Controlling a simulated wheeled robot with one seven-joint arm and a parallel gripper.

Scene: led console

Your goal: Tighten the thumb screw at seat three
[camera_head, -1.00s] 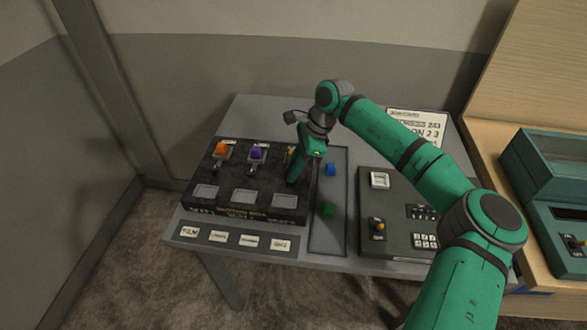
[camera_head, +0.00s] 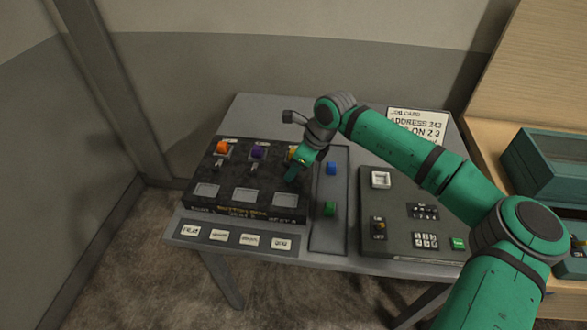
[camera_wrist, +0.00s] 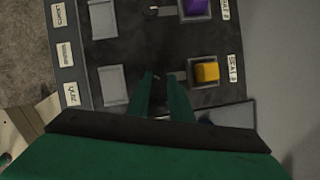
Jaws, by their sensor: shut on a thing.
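The black console box (camera_head: 232,208) stands on the grey table and bears orange (camera_head: 222,147), purple (camera_head: 258,152) and yellow blocks. The yellow block (camera_wrist: 206,72) is at the seat three label (camera_wrist: 233,68). My gripper (camera_wrist: 160,76) points down at the console beside the yellow block, and in the head view (camera_head: 290,178) it is at the right part of the box. It is shut on the thumb screw at seat three, which is mostly hidden between the fingertips. The thumb screws at the orange (camera_head: 216,166) and purple (camera_head: 252,169) seats stand free.
A strip to the right of the box holds a blue block (camera_head: 331,168) and a green block (camera_head: 329,208). Farther right is a dark control panel (camera_head: 395,235) with a switch and keys. A job card (camera_head: 417,124) stands behind. Labelled keys line the table's front.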

